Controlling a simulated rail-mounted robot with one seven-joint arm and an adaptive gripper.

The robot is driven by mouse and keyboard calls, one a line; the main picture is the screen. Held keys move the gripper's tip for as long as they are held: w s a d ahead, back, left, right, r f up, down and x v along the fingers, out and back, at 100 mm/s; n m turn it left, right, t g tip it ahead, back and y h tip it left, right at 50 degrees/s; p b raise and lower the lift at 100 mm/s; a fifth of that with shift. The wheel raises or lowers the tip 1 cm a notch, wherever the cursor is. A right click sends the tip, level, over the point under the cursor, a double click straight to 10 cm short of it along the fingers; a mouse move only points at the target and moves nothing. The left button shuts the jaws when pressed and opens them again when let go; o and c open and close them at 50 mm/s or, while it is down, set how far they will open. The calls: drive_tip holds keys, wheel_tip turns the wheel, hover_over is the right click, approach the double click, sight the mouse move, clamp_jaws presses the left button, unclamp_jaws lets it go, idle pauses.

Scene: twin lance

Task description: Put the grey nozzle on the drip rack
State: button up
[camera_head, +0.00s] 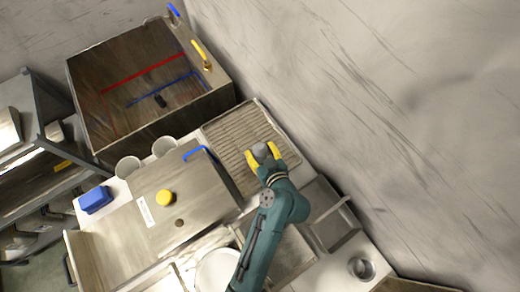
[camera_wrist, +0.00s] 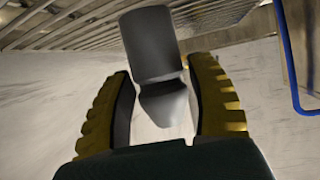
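The grey nozzle (camera_head: 260,150) is over the drip rack (camera_head: 222,132) in the head view, between the yellow fingers of my gripper (camera_head: 263,157). In the wrist view the nozzle (camera_wrist: 150,45) is a dark grey cylinder with a narrower end toward my palm. The fingers of my gripper (camera_wrist: 162,80) stand apart on either side of it, with a gap visible at the left and a thin one at the right. Slats of the rack (camera_wrist: 75,28) show beyond it. I cannot tell whether the nozzle's far end touches the rack.
A steel basin (camera_head: 150,80) with red and blue lines stands at the back left. The wall (camera_head: 330,90) is close on the right.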

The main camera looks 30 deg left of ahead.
drive_tip(key=shift+o, duration=0.8)
drive_tip(key=shift+r, duration=0.1)
